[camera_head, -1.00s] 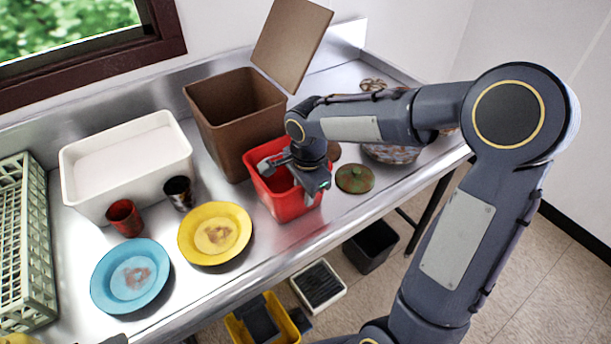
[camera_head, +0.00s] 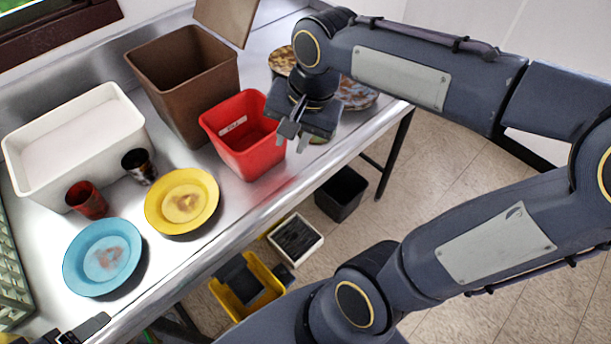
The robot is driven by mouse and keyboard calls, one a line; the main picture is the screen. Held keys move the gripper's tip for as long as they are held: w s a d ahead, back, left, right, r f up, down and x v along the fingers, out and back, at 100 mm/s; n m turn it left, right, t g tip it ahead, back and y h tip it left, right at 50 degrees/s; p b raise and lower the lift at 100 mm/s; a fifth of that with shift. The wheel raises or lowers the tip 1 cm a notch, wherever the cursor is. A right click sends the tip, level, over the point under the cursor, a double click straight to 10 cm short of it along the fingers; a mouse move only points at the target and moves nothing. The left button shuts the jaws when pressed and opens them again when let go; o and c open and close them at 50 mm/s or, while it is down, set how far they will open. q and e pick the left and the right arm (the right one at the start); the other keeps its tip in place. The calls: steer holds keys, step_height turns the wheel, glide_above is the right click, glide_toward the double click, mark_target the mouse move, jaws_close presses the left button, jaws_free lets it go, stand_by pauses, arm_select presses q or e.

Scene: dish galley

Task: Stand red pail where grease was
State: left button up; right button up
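The red pail (camera_head: 232,152) stands upright on the metal counter, beside the brown bin, with a small white label inside its wall. My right gripper (camera_head: 293,142) is open and empty, its fingers pointing down just right of the pail; it seems apart from the pail. A dark part of my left gripper (camera_head: 84,331) shows at the bottom left edge; its fingers are not clear. I cannot tell any thing or spot marked grease.
Brown bin (camera_head: 183,95) and white tub (camera_head: 120,120) stand behind. Yellow plate (camera_head: 160,215), blue plate (camera_head: 82,270) and two cups are left. On the floor are a black bin (camera_head: 341,200), a white-rimmed bin (camera_head: 313,255) and a yellow bin (camera_head: 232,306).

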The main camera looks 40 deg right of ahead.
steer(key=s+a+f+n+t+y, duration=0.2)
steer(key=s+f+n, duration=0.3)
steer(key=s+n, duration=0.3)
steer(key=shift+s+a+t, duration=0.3)
steer(key=shift+s+t, duration=0.2)
steer(key=shift+s, duration=0.35)
